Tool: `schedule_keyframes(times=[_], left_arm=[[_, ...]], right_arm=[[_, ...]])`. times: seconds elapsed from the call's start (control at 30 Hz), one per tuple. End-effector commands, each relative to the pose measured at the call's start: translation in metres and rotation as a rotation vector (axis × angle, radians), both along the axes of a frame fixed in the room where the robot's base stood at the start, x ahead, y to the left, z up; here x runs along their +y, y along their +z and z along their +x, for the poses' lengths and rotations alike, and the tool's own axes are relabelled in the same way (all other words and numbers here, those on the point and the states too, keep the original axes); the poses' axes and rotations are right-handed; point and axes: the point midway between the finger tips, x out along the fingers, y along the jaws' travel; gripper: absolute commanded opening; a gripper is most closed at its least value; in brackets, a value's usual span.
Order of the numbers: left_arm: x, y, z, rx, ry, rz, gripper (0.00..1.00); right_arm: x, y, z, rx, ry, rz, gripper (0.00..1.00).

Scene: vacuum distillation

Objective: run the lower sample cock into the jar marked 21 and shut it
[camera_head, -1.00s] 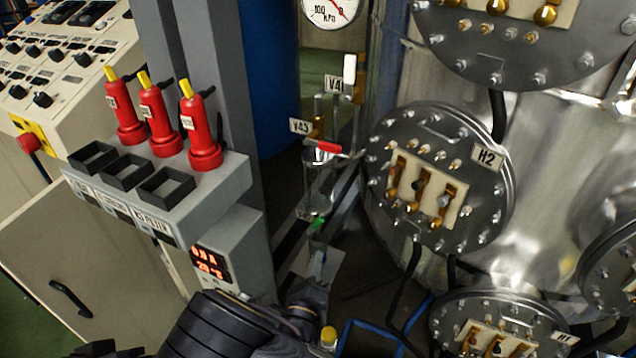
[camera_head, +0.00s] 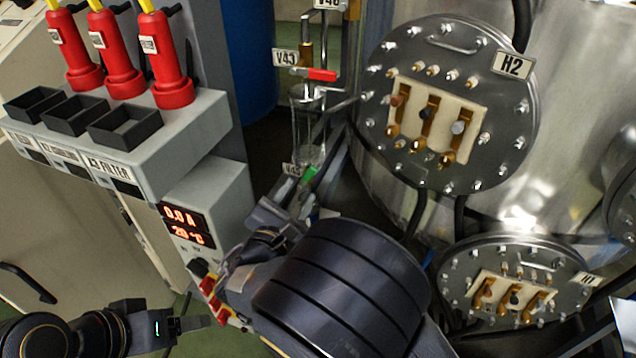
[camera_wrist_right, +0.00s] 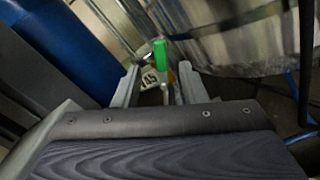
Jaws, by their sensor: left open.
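The lower cock's green handle (camera_head: 311,174) is below a clear glass cylinder (camera_head: 309,125), beside a partly hidden label. In the right wrist view the green handle (camera_wrist_right: 160,53) stands just beyond my fingertips, with a pale label behind it. My right gripper (camera_wrist_right: 156,85) is open around the line to the cock, with nothing visibly clamped. In the head view my right arm hides most of the space below the cock. My left gripper (camera_head: 205,322) is open at the lower left, away from the cock. I see no jar marked 21.
A red-handled cock (camera_head: 321,75) labelled V43 sits above the glass. The round flange H2 (camera_head: 510,110) and the metal vessel are close on the right. A grey box with a lit display (camera_head: 187,226) and red fuse-like holders (camera_head: 122,70) stand on the left.

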Motion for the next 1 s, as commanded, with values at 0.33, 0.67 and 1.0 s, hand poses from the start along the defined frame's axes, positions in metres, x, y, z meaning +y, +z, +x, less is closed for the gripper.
schedule_keyframes(times=[0.33, 0.67, 1.0], left_arm=[[0.000, 0.004, 0.000, -0.001, 0.000, 0.000, 0.69], [0.000, 0.004, 0.000, 0.000, 0.000, 0.000, 0.69], [0.000, 0.004, 0.000, 0.000, 0.000, 0.000, 0.69]], right_arm=[[-0.022, 0.001, 0.050, 0.002, -0.004, -0.007, 0.38], [-0.026, 0.000, 0.061, 0.001, -0.002, -0.009, 0.38], [-0.026, 0.000, 0.061, 0.003, -0.002, -0.010, 0.07]])
